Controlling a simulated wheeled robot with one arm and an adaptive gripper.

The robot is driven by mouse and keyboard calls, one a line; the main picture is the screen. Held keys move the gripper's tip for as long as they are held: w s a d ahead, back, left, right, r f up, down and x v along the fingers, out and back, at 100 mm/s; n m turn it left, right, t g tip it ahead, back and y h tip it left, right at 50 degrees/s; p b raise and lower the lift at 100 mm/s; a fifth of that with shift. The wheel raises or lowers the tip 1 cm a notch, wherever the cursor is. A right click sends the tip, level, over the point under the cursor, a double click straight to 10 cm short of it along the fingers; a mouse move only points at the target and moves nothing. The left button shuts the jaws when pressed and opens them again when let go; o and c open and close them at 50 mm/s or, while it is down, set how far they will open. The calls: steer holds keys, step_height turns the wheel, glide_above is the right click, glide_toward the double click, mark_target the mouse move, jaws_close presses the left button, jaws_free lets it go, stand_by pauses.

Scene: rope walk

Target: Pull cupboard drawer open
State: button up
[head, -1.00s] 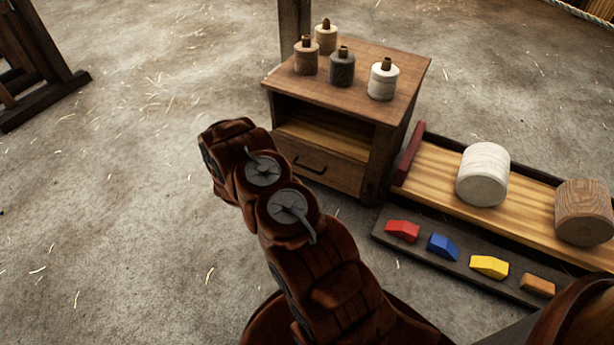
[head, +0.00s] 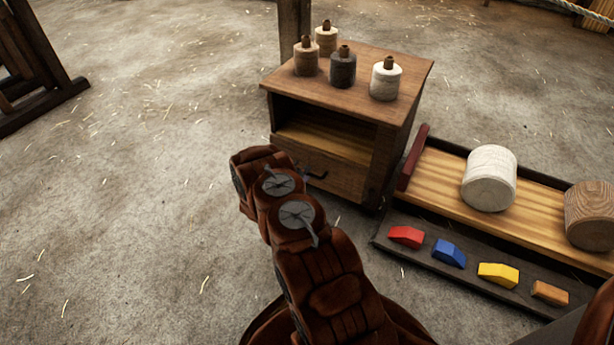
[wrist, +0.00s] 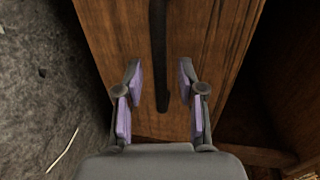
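The wooden cupboard (head: 385,145) stands on the floor with an open shelf above a drawer (head: 343,179). The drawer looks shut, but my arm hides its left part in the head view. Its dark handle (head: 318,175) shows only at its right end there. In the wrist view the drawer front (wrist: 205,60) fills the middle, and the handle (wrist: 158,50) runs up and down the picture. My gripper (wrist: 160,85) is open, with purple-padded fingers on either side of the handle's lower end. The pads look apart from the handle. My arm hides the gripper in the head view.
Several bottle-like spools (head: 342,68) stand on the cupboard top. To the right, a long wooden tray (head: 445,185) holds a white cylinder (head: 489,178) and a brown one (head: 590,213). Coloured blocks (head: 448,253) lie along its front.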

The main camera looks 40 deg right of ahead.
steer(key=shift+x, duration=0.8)
jaws_close()
